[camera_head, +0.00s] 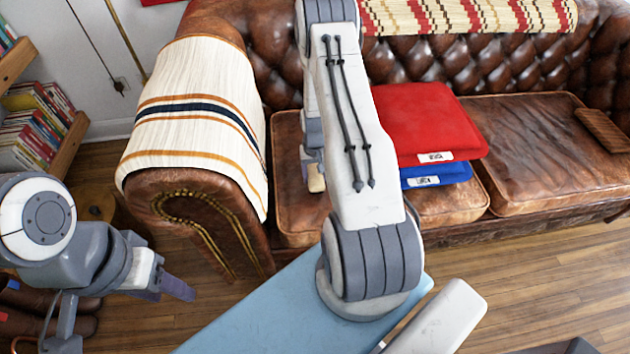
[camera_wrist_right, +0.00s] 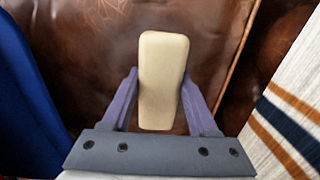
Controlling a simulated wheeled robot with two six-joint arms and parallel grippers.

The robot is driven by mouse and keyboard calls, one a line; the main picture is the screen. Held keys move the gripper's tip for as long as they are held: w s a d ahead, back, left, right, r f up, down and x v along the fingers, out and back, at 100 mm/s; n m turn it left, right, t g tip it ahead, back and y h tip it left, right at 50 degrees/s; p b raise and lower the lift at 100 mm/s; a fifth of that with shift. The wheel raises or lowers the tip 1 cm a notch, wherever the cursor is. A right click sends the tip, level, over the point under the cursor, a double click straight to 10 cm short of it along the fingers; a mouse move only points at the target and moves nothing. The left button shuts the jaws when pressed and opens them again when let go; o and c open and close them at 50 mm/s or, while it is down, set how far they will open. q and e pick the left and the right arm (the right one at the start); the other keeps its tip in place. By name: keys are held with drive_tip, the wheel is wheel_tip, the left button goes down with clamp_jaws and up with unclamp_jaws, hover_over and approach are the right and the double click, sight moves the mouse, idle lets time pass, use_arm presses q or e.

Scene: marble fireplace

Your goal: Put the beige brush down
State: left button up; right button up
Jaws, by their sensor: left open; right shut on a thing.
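The beige brush (camera_wrist_right: 163,80) shows in the right wrist view as a plain, rounded block, its long side pointing away from the camera. My right gripper (camera_wrist_right: 160,100) is shut on it, with one purple finger along each side. Brown sofa leather is behind the brush; I cannot tell whether the brush touches it. In the head view my right arm hides most of this gripper, and only a beige end of the brush (camera_head: 315,179) shows left of the arm, over the left seat cushion. My left gripper (camera_head: 172,288) is open and empty, low at the left, over the floor.
A red folded cloth (camera_head: 425,115) lies on a blue one (camera_head: 440,172) on the sofa seat, right of my right arm. A striped throw (camera_head: 195,125) covers the left armrest. The right seat cushion (camera_head: 530,140) is mostly bare. Bookshelves (camera_head: 45,130) stand far left.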

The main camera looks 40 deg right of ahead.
sight(315, 174)
drive_tip(key=shift+f, duration=1.2)
drive_tip(key=shift+f, duration=0.2)
drive_tip(key=o, duration=1.3)
drive_tip(key=shift+r, duration=0.1)
drive_tip(key=shift+r, duration=0.25)
wheel_tip(315, 174, up, 12)
drive_tip(key=shift+f+p, duration=0.1)
drive_tip(key=shift+p, duration=0.95)
